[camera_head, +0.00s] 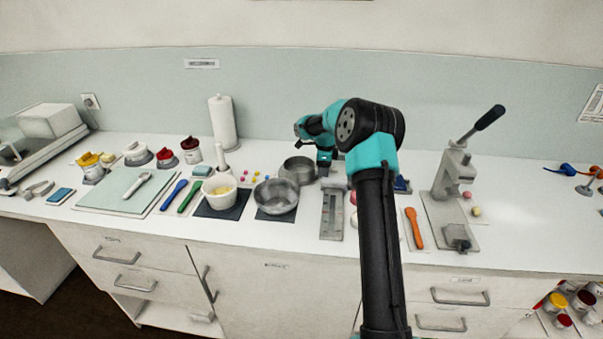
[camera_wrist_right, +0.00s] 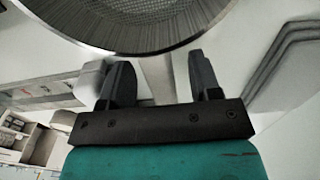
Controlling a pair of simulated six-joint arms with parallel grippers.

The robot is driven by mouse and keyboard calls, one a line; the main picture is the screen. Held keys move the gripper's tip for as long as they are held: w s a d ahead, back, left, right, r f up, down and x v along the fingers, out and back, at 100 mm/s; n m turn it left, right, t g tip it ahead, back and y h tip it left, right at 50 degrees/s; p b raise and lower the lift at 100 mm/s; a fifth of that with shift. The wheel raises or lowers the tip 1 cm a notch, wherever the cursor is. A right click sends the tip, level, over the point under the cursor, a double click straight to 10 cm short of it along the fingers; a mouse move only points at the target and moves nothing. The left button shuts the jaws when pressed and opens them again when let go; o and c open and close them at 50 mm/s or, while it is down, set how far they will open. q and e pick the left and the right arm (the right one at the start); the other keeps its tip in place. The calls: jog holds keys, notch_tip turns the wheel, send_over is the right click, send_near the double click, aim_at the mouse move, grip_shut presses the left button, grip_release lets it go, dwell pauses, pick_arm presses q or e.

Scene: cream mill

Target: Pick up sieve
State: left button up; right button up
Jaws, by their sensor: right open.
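The sieve (camera_head: 298,170) looks like a round grey metal ring standing on the counter, behind the metal bowl (camera_head: 276,196). My right gripper (camera_head: 324,168) is low at the sieve's right side, partly hidden by my own wrist. In the right wrist view the sieve (camera_wrist_right: 135,22) fills the top, with fine mesh inside a shiny rim. My left gripper is not in view.
A white mortar (camera_head: 219,190) stands left of the metal bowl on a dark mat. A paper towel roll (camera_head: 223,122) stands behind. A grey scale-like block (camera_head: 332,213) lies in front of my right gripper. A lever press (camera_head: 450,195) stands to the right.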

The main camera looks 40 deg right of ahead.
jog(key=shift+c, duration=0.2)
dwell(0.3)
grip_shut()
dwell(0.3)
